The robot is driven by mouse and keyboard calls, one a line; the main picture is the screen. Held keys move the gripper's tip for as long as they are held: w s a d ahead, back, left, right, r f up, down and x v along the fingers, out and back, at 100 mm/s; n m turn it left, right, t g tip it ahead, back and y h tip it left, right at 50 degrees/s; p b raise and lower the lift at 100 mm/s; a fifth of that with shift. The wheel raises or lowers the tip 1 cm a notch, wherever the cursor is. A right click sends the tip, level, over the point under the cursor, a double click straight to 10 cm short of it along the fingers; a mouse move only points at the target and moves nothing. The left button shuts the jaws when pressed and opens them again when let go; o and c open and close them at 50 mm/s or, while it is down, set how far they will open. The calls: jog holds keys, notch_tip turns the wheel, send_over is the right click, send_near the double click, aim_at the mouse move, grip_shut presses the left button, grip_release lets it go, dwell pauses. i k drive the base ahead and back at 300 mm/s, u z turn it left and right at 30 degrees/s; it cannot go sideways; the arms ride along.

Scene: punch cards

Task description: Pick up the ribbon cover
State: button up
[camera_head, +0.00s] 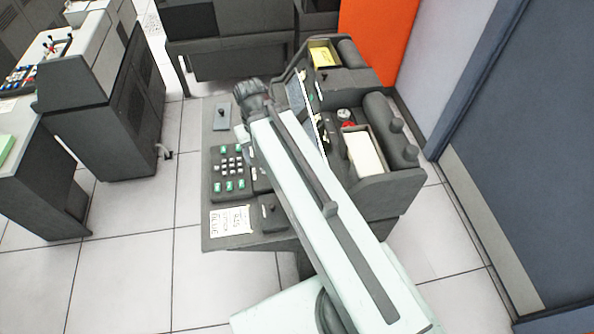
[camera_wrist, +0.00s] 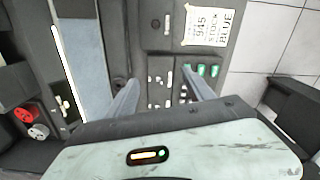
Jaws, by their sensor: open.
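My gripper (camera_wrist: 158,76) is open in the wrist view, its two pale fingers apart with nothing between them. It hangs over the keyboard (camera_wrist: 161,92) of the grey punch machine, and the keyboard also shows in the head view (camera_head: 230,165). In the head view my arm hides the gripper. A flat blue-grey panel with a white edge (camera_wrist: 85,55) lies left of the fingers, apart from them; it partly shows behind my arm in the head view (camera_head: 296,92). I cannot tell for sure whether it is the ribbon cover; no label shows.
A red part (camera_head: 345,116) and a tray of pale cards (camera_head: 364,153) sit at the machine's right. A white note (camera_head: 231,220) lies at its front left corner. An orange panel (camera_head: 376,38) and a blue wall stand behind and right.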

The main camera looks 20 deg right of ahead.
aim_at(273, 218)
jog(key=k, duration=0.5)
jog(key=u, duration=2.4)
jog(key=i, duration=2.05)
jog(key=z, duration=2.3)
